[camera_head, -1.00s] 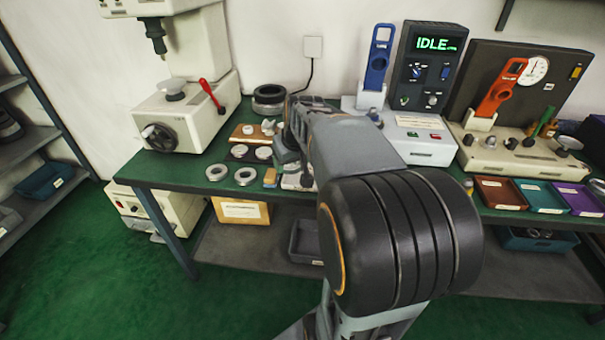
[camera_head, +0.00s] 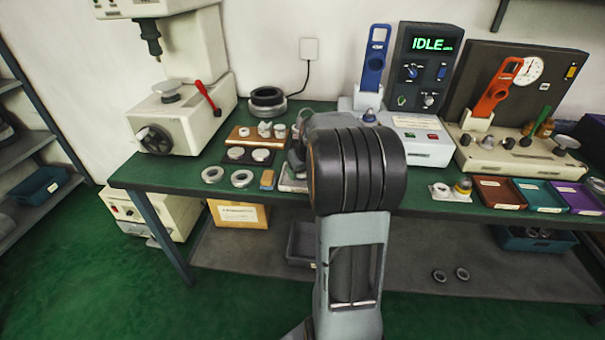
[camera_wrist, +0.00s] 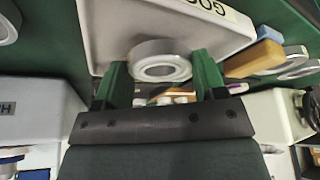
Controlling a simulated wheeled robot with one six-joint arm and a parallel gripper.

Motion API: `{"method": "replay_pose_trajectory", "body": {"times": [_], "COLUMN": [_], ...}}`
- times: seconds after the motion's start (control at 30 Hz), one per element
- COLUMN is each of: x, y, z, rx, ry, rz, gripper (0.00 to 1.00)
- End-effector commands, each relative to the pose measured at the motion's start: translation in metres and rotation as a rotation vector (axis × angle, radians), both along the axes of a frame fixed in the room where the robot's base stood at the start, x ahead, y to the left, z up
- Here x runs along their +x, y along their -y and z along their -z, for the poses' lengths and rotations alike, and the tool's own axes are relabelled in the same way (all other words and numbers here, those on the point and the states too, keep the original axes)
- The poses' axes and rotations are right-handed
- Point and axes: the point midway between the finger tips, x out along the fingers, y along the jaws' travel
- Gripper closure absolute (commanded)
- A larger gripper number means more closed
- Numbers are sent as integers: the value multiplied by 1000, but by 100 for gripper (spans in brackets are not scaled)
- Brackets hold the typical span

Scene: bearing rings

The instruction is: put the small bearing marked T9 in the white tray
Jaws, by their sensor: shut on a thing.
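My gripper (camera_wrist: 162,82) has green fingers shut on a small silver bearing ring (camera_wrist: 160,62). No T9 mark can be read on the ring. The white tray (camera_wrist: 108,35), with a label partly reading "GOO", lies just beyond the ring in the wrist view. The ring overlaps the tray's near edge in that picture; I cannot tell if they touch. In the head view a bit of the white tray (camera_head: 290,186) shows at the table's front edge, and my arm hides the rest of it and the held ring.
Two loose rings (camera_head: 242,178) and an orange-and-blue block (camera_head: 267,180) lie left of the tray. A dark mat (camera_head: 248,160) with rings and a wooden rack (camera_head: 246,138) stand behind. Red (camera_head: 500,191), teal and purple trays are at the right. Two rings (camera_head: 439,275) lie low down.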

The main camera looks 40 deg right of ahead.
Motion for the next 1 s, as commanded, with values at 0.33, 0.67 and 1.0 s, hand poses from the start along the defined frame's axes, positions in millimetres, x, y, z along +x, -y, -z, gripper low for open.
{"method": "replay_pose_trajectory", "body": {"times": [0.33,0.67,1.0], "x": [0,0,-2], "y": [0,0,-1], "z": [9,21,28], "rx": [-2,0,5], "ry": [3,0,-10], "rz": [-1,0,-1], "gripper": [71,71,23]}}
